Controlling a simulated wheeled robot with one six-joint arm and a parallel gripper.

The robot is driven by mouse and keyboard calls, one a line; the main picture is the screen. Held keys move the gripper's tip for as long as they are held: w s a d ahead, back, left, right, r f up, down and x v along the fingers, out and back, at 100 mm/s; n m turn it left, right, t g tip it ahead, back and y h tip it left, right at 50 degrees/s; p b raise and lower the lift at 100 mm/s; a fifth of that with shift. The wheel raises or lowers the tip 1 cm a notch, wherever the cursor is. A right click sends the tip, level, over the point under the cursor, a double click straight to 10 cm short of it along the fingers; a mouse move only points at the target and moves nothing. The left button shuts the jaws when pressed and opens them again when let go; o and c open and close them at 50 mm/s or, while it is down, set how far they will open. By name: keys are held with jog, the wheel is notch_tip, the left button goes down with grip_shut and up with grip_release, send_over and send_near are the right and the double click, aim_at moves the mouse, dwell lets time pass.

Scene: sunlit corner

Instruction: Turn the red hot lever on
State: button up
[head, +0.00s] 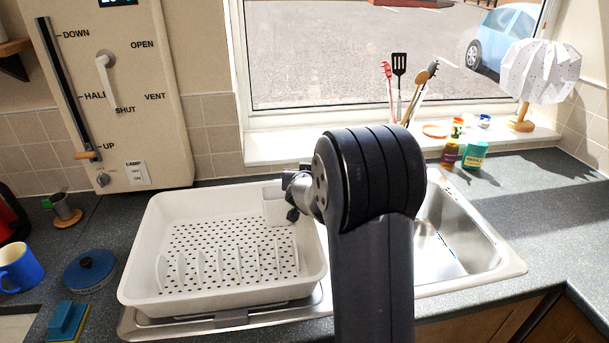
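No red hot lever shows in the head view. My dark arm stands in front of the middle of the sink (462,228) and hides part of it and the counter behind. A small grey metal piece with a dark end shows at the left side of my arm's joint; I cannot tell whether it is part of a tap or of my arm. My gripper's fingertips cannot be made out; the arm's thick joint blocks the view there.
A white dish rack (140,280) stands left of my arm. A wall panel (150,70) with levers and a knob is at the back left. A bottle (450,154), a green tin (474,156) and a lamp (540,75) stand behind the sink. The right counter is clear.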

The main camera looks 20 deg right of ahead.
grip_shut()
jog(key=shift+f+b, duration=0.15)
jog(key=shift+b, duration=0.4)
jog(key=b, duration=0.2)
jog(key=s+t+b, duration=0.1)
jog(key=b, duration=0.2)
jog(key=shift+a+f, duration=0.1)
jog(key=shift+f, duration=0.1)
jog(key=shift+r, duration=0.1)
